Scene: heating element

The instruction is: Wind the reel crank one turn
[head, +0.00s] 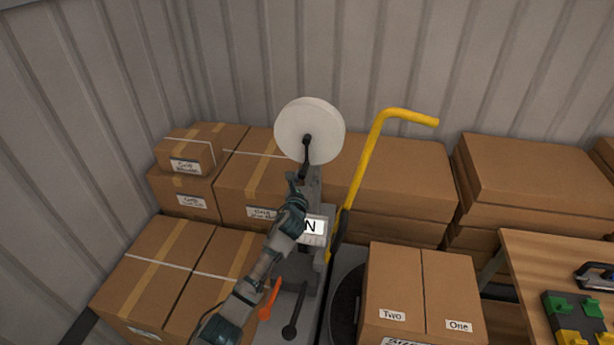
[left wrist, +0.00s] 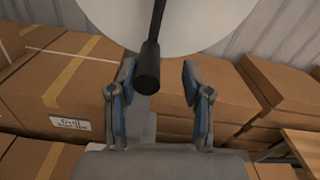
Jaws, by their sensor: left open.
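The reel is a white round disc (head: 309,130) on a grey stand, in the upper middle of the head view. Its black crank (head: 306,155) hangs down from the disc's centre. In the left wrist view the disc (left wrist: 205,22) fills the top, and the crank handle (left wrist: 147,68) points down toward me. My left gripper (head: 292,180) is just below the crank in the head view. In the left wrist view its fingers (left wrist: 159,85) are spread, with the handle's end seen between them, nearer the left finger. I cannot tell whether they touch. My right gripper is not in view.
Cardboard boxes (head: 130,270) are stacked left of and behind the stand. A yellow bent bar (head: 365,160) rises close to the reel's right. Boxes labelled Two and One (head: 420,290) stand at front right, beside a wooden table (head: 535,262). An orange lever (head: 270,300) is below my left arm.

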